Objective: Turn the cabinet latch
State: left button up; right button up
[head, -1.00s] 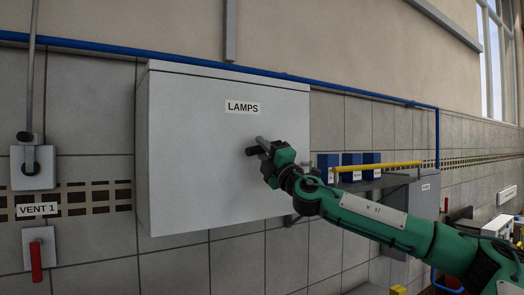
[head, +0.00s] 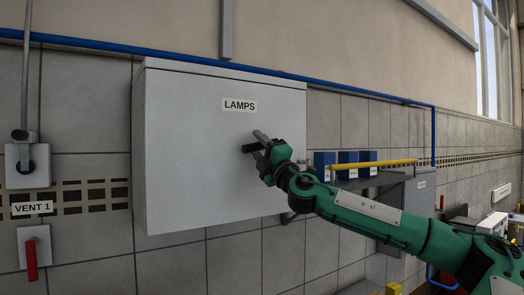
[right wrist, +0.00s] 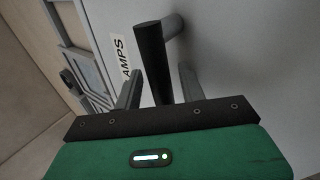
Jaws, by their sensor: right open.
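The cabinet (head: 200,165) is a light grey wall box labelled LAMPS. Its latch (head: 250,149) shows as a short dark bar on the right part of the door, partly hidden by my right gripper (head: 262,140). In the right wrist view, the latch (right wrist: 150,55) is a dark bar on a grey stem, standing off the door. My right gripper (right wrist: 160,78) is open, with one grey finger on each side of the bar. A small gap shows beside each finger; I cannot tell whether either touches. My left gripper is not in view.
On the left wall are a VENT 1 label (head: 33,208), a grey switch box (head: 27,165) and a red lever (head: 31,260). A blue pipe (head: 350,92) runs above the cabinet.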

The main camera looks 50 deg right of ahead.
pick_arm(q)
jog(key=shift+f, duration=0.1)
pick_arm(e)
jog(key=shift+s+f, duration=0.1)
jog(key=shift+b+v, duration=0.65)
jog(key=shift+v, duration=0.55)
jog(key=b+v, duration=0.2)
jog(key=v, duration=0.1)
jog(key=shift+b, duration=0.35)
pick_arm(q)
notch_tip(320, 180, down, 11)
jog(key=b, duration=0.7)
pick_arm(e)
jog(key=b, duration=0.5)
send_near(261, 149)
jog(key=v, duration=0.2)
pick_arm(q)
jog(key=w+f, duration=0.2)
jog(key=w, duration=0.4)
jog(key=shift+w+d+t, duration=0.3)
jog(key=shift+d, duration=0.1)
pick_arm(e)
jog(key=shift+s+a+f, duration=0.1)
jog(key=shift+s+f, duration=0.05)
jog(key=shift+s, duration=0.1)
